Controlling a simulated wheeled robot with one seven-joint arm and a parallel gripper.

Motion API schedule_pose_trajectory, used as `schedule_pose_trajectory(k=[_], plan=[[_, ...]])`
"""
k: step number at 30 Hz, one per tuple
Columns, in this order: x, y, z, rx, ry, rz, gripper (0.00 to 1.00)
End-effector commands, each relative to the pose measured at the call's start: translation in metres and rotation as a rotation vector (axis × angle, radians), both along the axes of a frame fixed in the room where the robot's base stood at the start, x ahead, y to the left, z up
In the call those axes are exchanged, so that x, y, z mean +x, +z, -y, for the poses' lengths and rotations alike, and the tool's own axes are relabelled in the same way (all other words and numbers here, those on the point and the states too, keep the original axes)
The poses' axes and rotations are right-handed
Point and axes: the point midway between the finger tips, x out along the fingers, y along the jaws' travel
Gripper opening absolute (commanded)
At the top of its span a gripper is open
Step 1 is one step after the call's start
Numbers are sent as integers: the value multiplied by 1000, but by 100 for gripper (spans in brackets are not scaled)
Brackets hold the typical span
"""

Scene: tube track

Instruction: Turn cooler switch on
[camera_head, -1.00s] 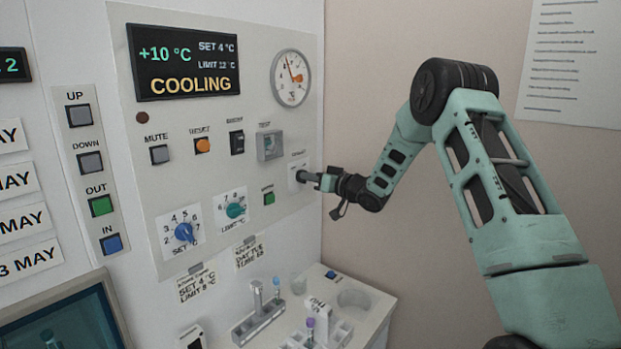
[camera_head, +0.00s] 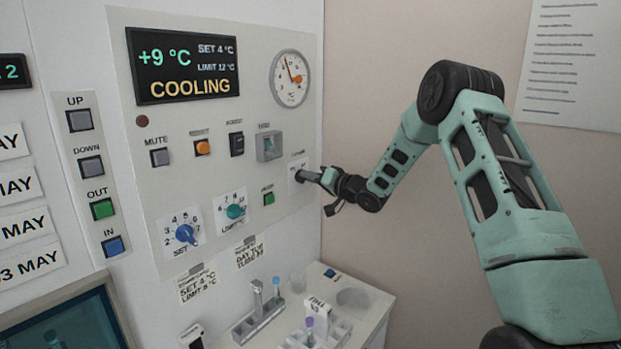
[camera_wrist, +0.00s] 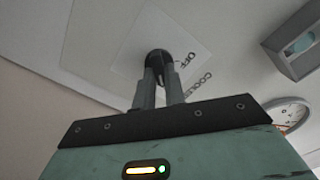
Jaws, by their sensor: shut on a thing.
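The cooler switch (camera_wrist: 159,62) is a dark round knob on a white plate (camera_wrist: 190,45) marked "OFF" and "COOLER" in the wrist view. My gripper (camera_wrist: 160,75) is shut on the knob, with its two grey fingers on either side. In the head view my gripper (camera_head: 318,178) reaches the plate (camera_head: 297,172) at the right edge of the panel. The fingers hide most of the knob, and its pointer position cannot be made out. The display (camera_head: 183,65) reads "+9 °C" and "COOLING", with "SET 4 °C" and "LIMIT 12 °C".
A round gauge (camera_head: 290,79) and a covered switch (camera_head: 269,146) sit above and left of my gripper. A blue dial (camera_head: 186,233) and a teal dial (camera_head: 236,211) are lower on the panel. A counter (camera_head: 365,318) with tube racks stands below.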

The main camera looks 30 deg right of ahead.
Motion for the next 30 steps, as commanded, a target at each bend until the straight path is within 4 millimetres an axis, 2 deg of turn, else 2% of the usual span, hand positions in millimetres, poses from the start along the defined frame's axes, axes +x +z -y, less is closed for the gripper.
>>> schedule_pose_trajectory(k=[7,8,9,10,18,22,26,30], plan=[[-1,-2,1,0,-2,-3,0],[-1,-1,1,0,-2,-3,20],[-1,-1,1,0,-2,-3,31],[-1,-1,1,0,-1,-2,34],[-1,-1,1,0,-1,-1,34],[-9,-2,5,-1,-3,1,34],[-29,-4,12,-2,-3,0,34],[-60,-5,23,-2,-4,0,34]])
